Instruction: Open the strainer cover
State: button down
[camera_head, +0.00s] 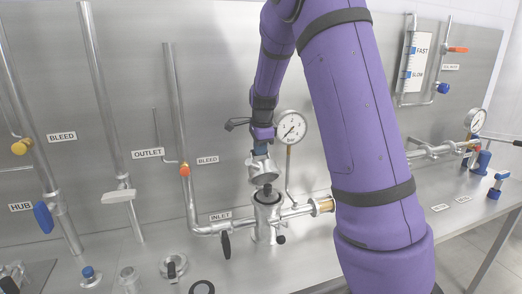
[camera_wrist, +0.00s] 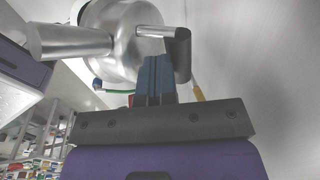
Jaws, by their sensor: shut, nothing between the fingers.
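The strainer's steel body (camera_head: 267,222) stands upright on the bench in the pipe line by the INLET label, with a dark ring showing at its top. A steel cover-like part (camera_head: 262,168) appears raised and tilted above that ring. My gripper (camera_head: 261,148) is at the upper side of this part, its fingers shut and empty. In the wrist view, the shut blue fingers (camera_wrist: 154,78) point at a shiny round steel part (camera_wrist: 122,40), with a thick steel stub at its left and a dark-gripped handle (camera_wrist: 180,55) at its right. Whether the fingertips touch is unclear.
A pressure gauge (camera_head: 291,126) stands close to the right of my gripper. A black-handled valve (camera_head: 226,244) is at the strainer's left. Pipes with orange, blue and yellow handles line the steel back wall. The bench front holds several small fittings.

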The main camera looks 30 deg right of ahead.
jog(key=w+d+f+g+y, duration=0.1)
jog(key=w+g, duration=0.2)
jog(key=w, duration=0.3)
jog(key=shift+d+f+g, duration=0.25)
jog(key=shift+d+g, duration=0.05)
jog(key=shift+d, duration=0.05)
jog(key=shift+r, duration=0.1)
dwell(0.4)
